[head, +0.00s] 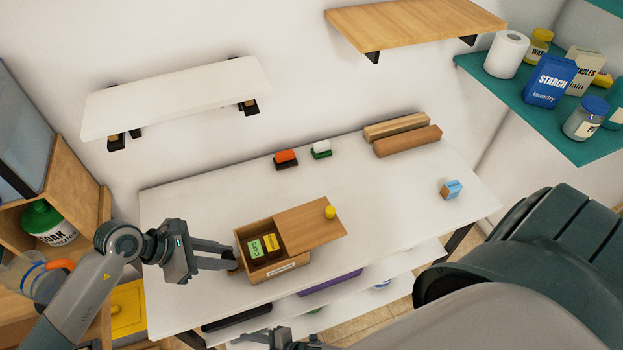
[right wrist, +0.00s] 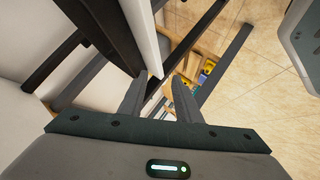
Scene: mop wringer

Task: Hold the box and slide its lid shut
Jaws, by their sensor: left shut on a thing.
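A wooden box (head: 284,270) sits near the front edge of the white table. Its wooden lid (head: 303,222), with a yellow knob (head: 330,211), sticks out to the right, leaving the left part of the box open. A green labelled pack (head: 255,248) and a yellow pack (head: 270,242) show inside. My left gripper (head: 234,260) is shut on the box's left side; its fingertips are partly hidden. My right gripper (right wrist: 160,95) is open and empty in the right wrist view. It is low, near the table's front edge, apart from the box and lid.
The white table (head: 400,205) is clear right of the lid. An orange-topped block (head: 285,158), a green-and-white block (head: 321,149), long wooden bars (head: 407,141) and a small blue carton (head: 452,189) stand farther back. Shelves hang above; a lower shelf (head: 385,268) lies beneath.

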